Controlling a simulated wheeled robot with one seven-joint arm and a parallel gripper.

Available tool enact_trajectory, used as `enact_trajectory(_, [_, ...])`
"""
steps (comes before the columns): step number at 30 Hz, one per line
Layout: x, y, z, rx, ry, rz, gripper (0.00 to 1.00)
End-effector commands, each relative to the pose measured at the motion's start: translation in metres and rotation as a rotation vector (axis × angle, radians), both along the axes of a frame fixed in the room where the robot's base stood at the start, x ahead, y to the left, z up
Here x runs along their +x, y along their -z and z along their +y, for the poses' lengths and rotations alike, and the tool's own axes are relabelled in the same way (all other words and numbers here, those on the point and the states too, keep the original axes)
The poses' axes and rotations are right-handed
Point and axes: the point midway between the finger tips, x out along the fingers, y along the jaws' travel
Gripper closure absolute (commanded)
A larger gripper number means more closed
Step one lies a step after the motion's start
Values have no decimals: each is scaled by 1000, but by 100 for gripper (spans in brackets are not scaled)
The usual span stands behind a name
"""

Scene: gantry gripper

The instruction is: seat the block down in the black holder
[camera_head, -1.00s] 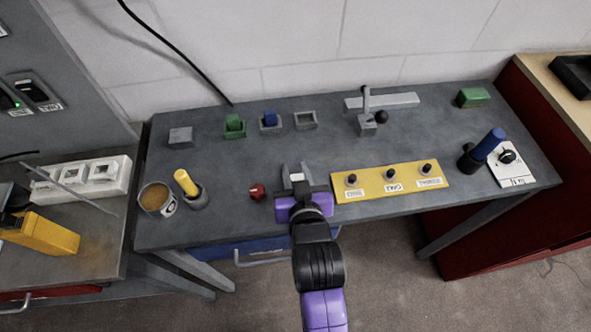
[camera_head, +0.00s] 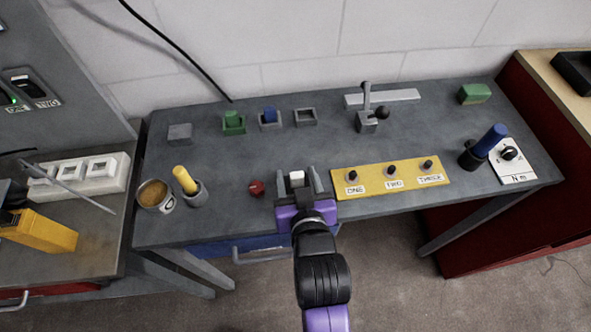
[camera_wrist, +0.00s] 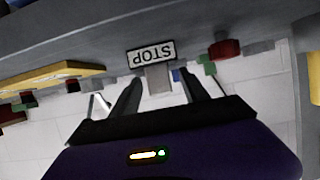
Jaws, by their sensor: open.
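My gripper (camera_head: 296,180) is open above the front middle of the grey workbench. A small pale block (camera_head: 297,178) shows between its fingers, with gaps at the sides. In the wrist view a grey block-like piece (camera_wrist: 158,78) appears between the open fingers (camera_wrist: 160,88), beside a STOP label (camera_wrist: 150,53); I cannot tell what it rests on. At the right a black holder (camera_head: 471,158) has a blue cylinder (camera_head: 489,141) tilted in it. At the back are a green block (camera_head: 233,117), a blue block (camera_head: 269,114) in a grey holder, and an empty grey holder (camera_head: 306,122).
A red knob (camera_head: 257,188) sits just left of my gripper. A yellow panel (camera_head: 370,187) with three black knobs lies to its right. A yellow cylinder (camera_head: 184,180) in a grey cup, a mug (camera_head: 154,193) and a lever (camera_head: 366,110) also stand on the bench.

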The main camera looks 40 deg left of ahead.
Motion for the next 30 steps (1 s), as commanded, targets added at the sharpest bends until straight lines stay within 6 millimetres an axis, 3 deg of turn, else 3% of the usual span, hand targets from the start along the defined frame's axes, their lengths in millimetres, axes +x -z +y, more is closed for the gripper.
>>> enact_trajectory(10, [-27,-17,-32,1,1,-1,47])
enact_trajectory(30, [-30,-19,-35,1,1,-1,47])
